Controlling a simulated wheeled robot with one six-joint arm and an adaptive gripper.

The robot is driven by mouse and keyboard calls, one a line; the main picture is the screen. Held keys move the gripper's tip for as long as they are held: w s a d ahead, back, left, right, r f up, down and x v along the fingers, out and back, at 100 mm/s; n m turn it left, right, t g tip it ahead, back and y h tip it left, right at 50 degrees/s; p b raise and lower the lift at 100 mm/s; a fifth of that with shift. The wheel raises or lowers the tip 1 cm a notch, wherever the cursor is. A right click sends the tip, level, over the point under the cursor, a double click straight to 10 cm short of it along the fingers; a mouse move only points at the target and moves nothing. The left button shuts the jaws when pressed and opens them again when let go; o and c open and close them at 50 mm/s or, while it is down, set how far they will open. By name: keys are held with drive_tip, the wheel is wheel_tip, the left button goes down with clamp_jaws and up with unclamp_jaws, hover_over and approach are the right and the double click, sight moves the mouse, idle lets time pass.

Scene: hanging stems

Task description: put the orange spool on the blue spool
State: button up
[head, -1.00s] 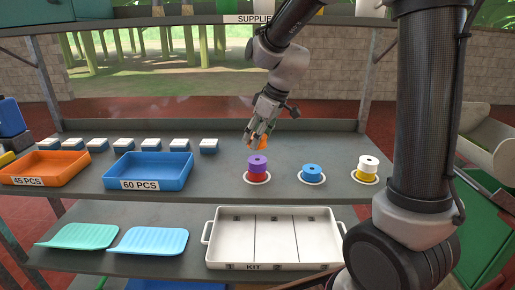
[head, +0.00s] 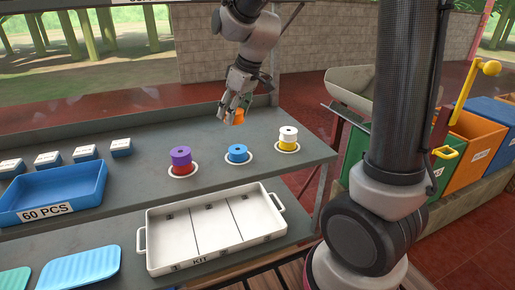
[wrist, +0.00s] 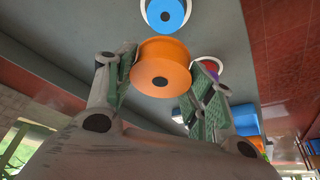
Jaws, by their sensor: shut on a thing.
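The orange spool (head: 238,117) is held between the fingers of my gripper (head: 230,112), above the shelf. In the wrist view the orange spool (wrist: 160,68) sits between both finger pads, with its round end and dark centre hole showing. The blue spool (head: 237,152) stands on a white ring on the shelf, below the orange spool in the head view. In the wrist view the blue spool (wrist: 165,14) is just beyond the orange spool, cut by the top edge. The two spools are apart.
A purple spool (head: 181,155) sits on a red one (head: 182,168) to the left. A white spool (head: 288,133) sits on a yellow one (head: 287,145) to the right. The white kit tray (head: 141,243) is on the lower shelf. A blue bin (head: 92,193) stands left.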

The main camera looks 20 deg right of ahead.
drive_tip(key=shift+d+m, duration=0.3)
drive_tip(key=shift+d, duration=0.1)
approach(234, 147)
drive_tip(key=shift+w+a+f, duration=0.5)
drive_tip(key=shift+w+a, duration=0.1)
drive_tip(key=shift+w, duration=0.15)
drive_tip(key=shift+a+f, duration=0.1)
drive_tip(key=shift+f, duration=2.15)
drive_tip(key=shift+f, duration=0.15)
drive_tip(key=o, duration=1)
drive_tip(key=shift+o, duration=0.2)
